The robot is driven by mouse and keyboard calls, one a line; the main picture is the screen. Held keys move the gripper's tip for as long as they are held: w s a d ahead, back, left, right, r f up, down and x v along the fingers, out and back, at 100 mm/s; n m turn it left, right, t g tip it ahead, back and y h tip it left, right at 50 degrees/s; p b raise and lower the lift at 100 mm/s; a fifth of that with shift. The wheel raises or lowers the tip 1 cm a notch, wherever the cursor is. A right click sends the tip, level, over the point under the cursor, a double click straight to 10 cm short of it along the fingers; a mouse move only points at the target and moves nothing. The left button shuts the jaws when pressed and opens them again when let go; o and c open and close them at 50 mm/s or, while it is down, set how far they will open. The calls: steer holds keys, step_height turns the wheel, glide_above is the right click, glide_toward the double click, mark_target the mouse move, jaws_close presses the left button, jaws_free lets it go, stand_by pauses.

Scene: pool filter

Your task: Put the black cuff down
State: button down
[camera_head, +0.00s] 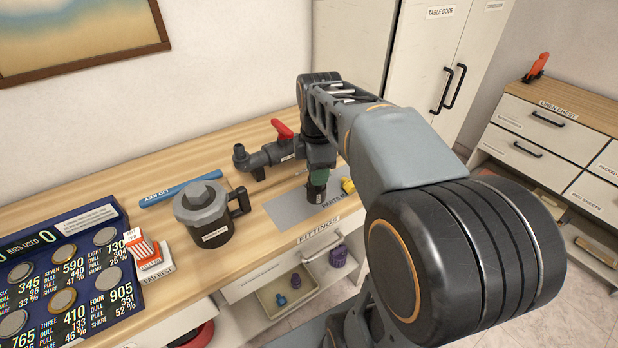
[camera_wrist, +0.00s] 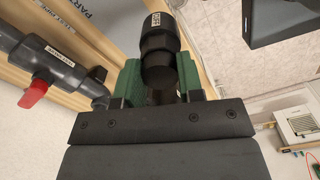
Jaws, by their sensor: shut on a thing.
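The black cuff (camera_head: 317,191) is a short dark cylinder with a small label. My gripper (camera_head: 318,174) has green fingers and is shut on it. In the wrist view the cuff (camera_wrist: 161,52) sits between the two green fingers (camera_wrist: 160,82), with its far end sticking out beyond them. In the head view the cuff hangs upright over the grey parts mat (camera_head: 287,209) on the wooden worktop. I cannot tell whether its lower end touches the mat. My gripper hides the cuff's upper part.
A grey valve pipe with a red handle (camera_head: 283,129) lies just left of my gripper. A yellow piece (camera_head: 348,186) is close on the right. Below, the fittings drawer (camera_head: 284,267) holds small pieces.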

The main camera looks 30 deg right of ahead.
steer(key=shift+w+d+f, duration=0.3)
steer(key=shift+w+f, duration=1.25)
steer(key=shift+f, duration=0.3)
steer(key=shift+w+d+f, duration=0.3)
steer(key=shift+w+f, duration=1.2)
steer(key=shift+f, duration=0.3)
steer(key=shift+w+d+f, duration=0.3)
steer(key=shift+w+f, duration=1.25)
steer(key=shift+f, duration=0.3)
steer(key=shift+f, duration=0.1)
steer(key=c, duration=0.8)
jaws_free()
steer(key=shift+o, duration=0.2)
